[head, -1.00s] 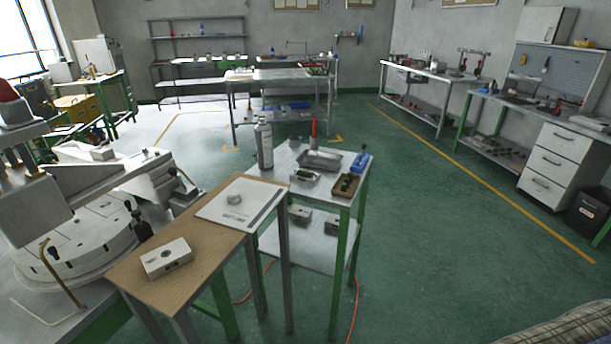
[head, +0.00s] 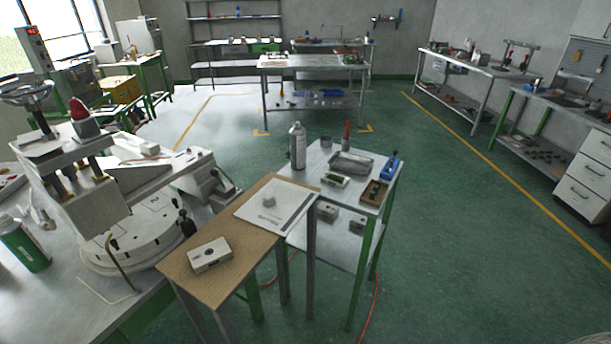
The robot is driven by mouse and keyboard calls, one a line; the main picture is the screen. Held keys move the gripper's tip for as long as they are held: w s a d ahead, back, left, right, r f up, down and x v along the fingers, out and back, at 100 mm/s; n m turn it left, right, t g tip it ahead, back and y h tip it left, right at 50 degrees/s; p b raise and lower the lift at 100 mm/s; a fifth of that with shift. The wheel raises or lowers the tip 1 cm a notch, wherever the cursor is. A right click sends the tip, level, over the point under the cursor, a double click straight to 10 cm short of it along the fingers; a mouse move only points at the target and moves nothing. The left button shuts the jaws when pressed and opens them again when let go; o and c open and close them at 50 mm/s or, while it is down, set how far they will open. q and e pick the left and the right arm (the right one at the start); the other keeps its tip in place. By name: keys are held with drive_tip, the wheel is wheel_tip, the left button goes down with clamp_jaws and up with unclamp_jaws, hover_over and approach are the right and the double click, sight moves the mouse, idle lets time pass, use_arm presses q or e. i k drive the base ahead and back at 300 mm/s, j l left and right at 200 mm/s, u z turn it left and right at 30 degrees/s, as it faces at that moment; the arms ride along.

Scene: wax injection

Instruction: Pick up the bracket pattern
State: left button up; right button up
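A small pale grey piece (head: 269,200), which looks like the bracket pattern, lies on a white sheet (head: 290,200) on the brown-topped table (head: 185,265). It is too small to make out its exact shape. A light block with a dark round hole (head: 210,255) lies on the near part of the same table. Neither of my grippers shows in the head view.
A wax injection machine (head: 130,235) stands left of the brown table. A metal cart (head: 320,160) behind it holds a bottle (head: 297,146), a metal tray (head: 350,163), a brown box (head: 375,192) and a blue tool (head: 391,166). Green floor (head: 470,260) is open at the right.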

sight(339, 178)
drive_tip(key=u, duration=0.6)
drive_tip(key=i+u, duration=0.1)
drive_tip(key=u, duration=0.5)
drive_tip(key=l+u, duration=0.1)
drive_tip(key=u, duration=1.05)
drive_tip(key=l+u, duration=0.1)
drive_tip(key=u, duration=0.5)
drive_tip(key=l+u, duration=0.1)
drive_tip(key=u, duration=1.1)
drive_tip(key=l+u, duration=0.1)
drive_tip(key=u, duration=0.5)
drive_tip(key=k+l+u, duration=0.1)
drive_tip(key=k+u, duration=0.5)
drive_tip(key=u, duration=0.15)
drive_tip(key=k+z, duration=0.1)
drive_tip(key=z, duration=0.3)
drive_tip(key=k+l+z, duration=0.1)
drive_tip(key=z, duration=1.5)
drive_tip(key=l+z, duration=0.15)
drive_tip(key=z, duration=0.45)
drive_tip(key=k+l+z, duration=0.1)
drive_tip(key=z, duration=1.15)
drive_tip(key=l+z, duration=0.1)
drive_tip(key=z, duration=1.15)
drive_tip(key=i+z, duration=0.1)
drive_tip(key=z, duration=0.5)
drive_tip(key=j+z, duration=0.15)
drive_tip(key=z, duration=0.15)
drive_tip(key=i+l, duration=0.15)
drive_tip(key=l+u, duration=0.05)
